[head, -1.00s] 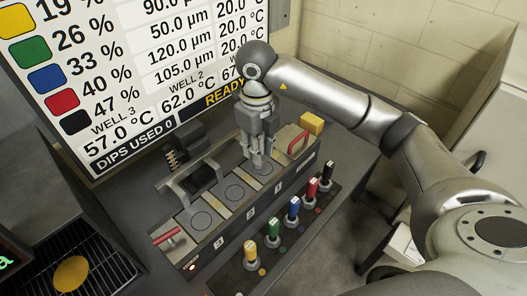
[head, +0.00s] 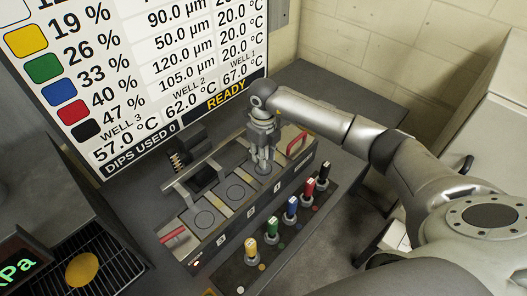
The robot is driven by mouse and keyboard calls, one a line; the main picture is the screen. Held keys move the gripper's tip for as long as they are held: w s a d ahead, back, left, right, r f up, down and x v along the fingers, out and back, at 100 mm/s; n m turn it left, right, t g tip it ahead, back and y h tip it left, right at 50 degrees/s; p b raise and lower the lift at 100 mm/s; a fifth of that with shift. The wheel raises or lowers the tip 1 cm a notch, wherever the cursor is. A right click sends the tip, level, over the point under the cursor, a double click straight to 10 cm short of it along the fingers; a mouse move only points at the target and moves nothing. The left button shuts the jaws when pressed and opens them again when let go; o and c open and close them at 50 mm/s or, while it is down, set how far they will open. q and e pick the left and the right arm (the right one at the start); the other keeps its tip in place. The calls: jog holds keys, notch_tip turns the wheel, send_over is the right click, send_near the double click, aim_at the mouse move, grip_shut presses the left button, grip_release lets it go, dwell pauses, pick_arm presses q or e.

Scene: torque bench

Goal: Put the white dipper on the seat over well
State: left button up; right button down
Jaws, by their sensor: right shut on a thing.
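My right gripper (head: 263,163) is shut on a slim thing, taken to be the white dipper, which is mostly hidden between the fingers. The fingers point down at the right-hand well, number 1, of the well block (head: 222,214). I cannot tell whether the dipper touches its seat. My left gripper is not in view.
A rack in front holds yellow (head: 250,249), green (head: 271,230), blue (head: 291,209), red (head: 308,190) and black (head: 323,175) dippers upright. A grey bracket (head: 190,185) rises behind the left wells. A screen (head: 170,105) is at the back.

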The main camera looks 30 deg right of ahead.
jog(key=shift+f, duration=0.15)
jog(key=c, duration=1.2)
grip_release()
jog(key=shift+c, duration=0.2)
notch_tip(320, 180, up, 11)
jog(key=b, duration=0.3)
jog(key=shift+b, duration=0.4)
jog(key=shift+r, duration=0.65)
